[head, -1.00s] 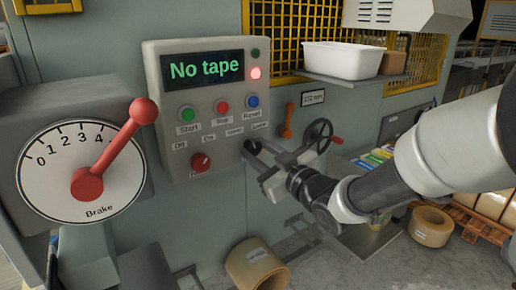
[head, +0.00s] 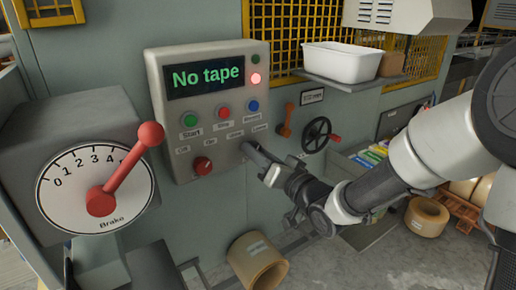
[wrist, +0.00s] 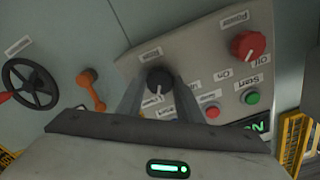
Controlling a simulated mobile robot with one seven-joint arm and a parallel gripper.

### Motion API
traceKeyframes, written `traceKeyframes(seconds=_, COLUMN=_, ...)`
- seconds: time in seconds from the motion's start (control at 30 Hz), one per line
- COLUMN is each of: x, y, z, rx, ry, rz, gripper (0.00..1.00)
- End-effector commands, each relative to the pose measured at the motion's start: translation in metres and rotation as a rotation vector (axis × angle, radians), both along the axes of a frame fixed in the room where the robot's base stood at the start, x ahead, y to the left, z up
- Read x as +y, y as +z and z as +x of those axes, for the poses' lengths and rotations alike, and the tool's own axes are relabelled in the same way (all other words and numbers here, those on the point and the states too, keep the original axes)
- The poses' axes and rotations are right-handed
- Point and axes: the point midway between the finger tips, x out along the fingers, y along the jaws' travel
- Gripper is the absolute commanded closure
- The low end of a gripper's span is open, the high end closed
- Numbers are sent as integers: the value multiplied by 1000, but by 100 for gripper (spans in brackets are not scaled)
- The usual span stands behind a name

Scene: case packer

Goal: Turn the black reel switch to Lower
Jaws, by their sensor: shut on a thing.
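The black reel switch (wrist: 158,80) is a round knob with a pale pointer mark, on the grey control panel. In the wrist view, which is upside down to the panel, the mark points toward the picture's bottom, the panel's upper side. My gripper (wrist: 158,90) is shut on the switch, one finger on each side. In the head view my gripper (head: 256,158) reaches the panel's lower right corner and hides the switch. The Raise and Lower labels (head: 247,131) show just above it; in the wrist view the fingers partly cover them.
The panel (head: 212,110) also has a red knob (head: 203,165), several push buttons and a "No tape" display (head: 205,76). To the right are an orange lever (head: 286,120) and a black handwheel (head: 316,135). A large red brake lever (head: 125,170) stands left.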

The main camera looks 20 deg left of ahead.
Motion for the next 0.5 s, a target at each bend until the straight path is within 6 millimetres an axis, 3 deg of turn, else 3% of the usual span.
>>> traceKeyframes(seconds=0.5, x=0, y=1, z=0, rx=118, ry=-1, rz=105, gripper=90)
